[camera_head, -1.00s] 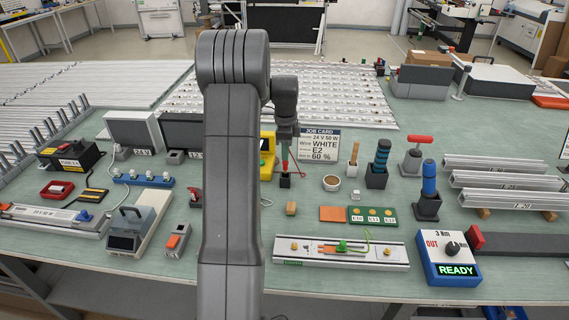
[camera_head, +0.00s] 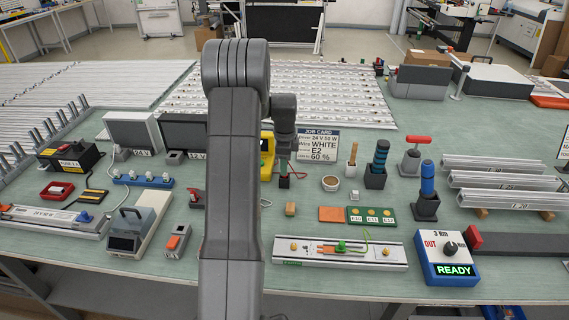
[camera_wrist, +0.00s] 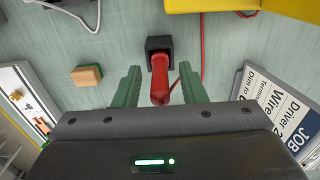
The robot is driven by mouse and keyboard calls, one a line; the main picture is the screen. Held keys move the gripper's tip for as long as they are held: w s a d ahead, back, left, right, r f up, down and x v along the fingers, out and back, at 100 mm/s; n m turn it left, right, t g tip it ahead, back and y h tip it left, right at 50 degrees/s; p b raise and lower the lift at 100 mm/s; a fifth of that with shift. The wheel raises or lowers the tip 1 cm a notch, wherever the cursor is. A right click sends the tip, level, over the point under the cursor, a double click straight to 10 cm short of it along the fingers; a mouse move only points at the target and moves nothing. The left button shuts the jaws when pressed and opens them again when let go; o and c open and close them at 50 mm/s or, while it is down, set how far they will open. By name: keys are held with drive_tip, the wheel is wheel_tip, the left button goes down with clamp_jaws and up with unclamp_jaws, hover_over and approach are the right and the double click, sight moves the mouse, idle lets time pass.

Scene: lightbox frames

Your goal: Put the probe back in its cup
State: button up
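The red probe (camera_wrist: 160,80) stands in the small square black cup (camera_wrist: 154,44) in the wrist view, its rounded end toward the camera. My gripper (camera_wrist: 160,88) is open, with one green finger on each side of the probe and visible gaps between. In the head view, the cup (camera_head: 284,183) stands on the bench below my gripper (camera_head: 283,155), left of the job card. The probe (camera_head: 285,173) shows only as a small red bit there, and the fingers are largely hidden. How deep the probe sits is unclear.
A yellow device (camera_wrist: 225,4) is close by, with a red lead (camera_wrist: 203,50) running near the probe. The job card (camera_wrist: 280,112) stands close on the right in the wrist view. A tan block (camera_wrist: 86,75) lies to the left. The bench around the cup is partly clear.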

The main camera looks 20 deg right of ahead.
wheel_tip(320, 180, up, 12)
drive_tip(key=shift+r+b, duration=0.15)
drive_tip(key=shift+b, duration=0.5)
drive_tip(key=shift+d, duration=0.1)
idle(0.3)
